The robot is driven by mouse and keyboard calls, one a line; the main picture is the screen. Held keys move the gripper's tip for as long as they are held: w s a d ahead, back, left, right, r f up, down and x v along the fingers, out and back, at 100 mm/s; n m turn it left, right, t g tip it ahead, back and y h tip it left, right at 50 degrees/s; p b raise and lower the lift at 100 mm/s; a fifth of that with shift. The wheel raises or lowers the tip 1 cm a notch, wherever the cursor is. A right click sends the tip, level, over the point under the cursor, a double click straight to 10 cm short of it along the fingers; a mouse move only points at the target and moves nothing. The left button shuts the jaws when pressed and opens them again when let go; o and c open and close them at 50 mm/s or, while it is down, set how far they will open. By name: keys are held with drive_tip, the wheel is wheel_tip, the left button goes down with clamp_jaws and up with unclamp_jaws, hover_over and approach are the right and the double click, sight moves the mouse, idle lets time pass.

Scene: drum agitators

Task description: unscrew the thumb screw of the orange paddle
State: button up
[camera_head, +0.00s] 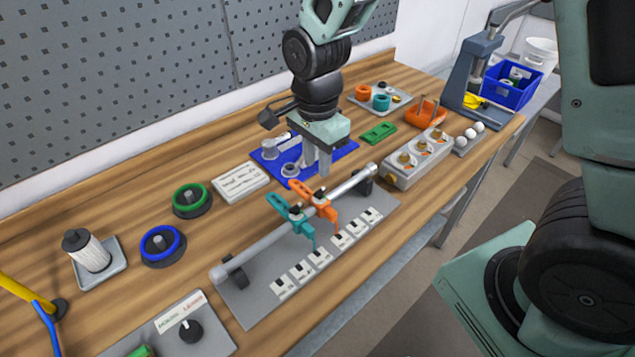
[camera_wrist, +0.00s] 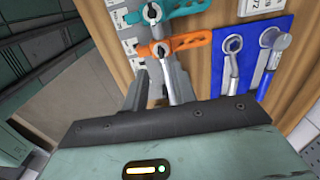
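The orange paddle (camera_head: 311,197) is clamped on a grey horizontal bar (camera_head: 260,254), just right of the teal paddle (camera_head: 284,214). In the wrist view the orange paddle (camera_wrist: 187,43) shows a grey thumb screw (camera_wrist: 162,49) at its clamp end. My gripper (camera_head: 317,174) points down over the bar area, near the orange paddle. In the wrist view its two fingers (camera_wrist: 155,72) are apart, with nothing held between them, and their tips lie close to the thumb screw. Whether they touch it cannot be told.
The bar stands on a grey plate with several marked white tiles (camera_head: 320,258). A grey block with round knobs (camera_head: 417,160) stands to the right. Green (camera_head: 192,199) and blue (camera_head: 162,244) rings lie left.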

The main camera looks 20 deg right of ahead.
sight(317, 192)
wheel_tip(317, 192, down, 8)
drive_tip(key=shift+p, duration=0.55)
clamp_jaws()
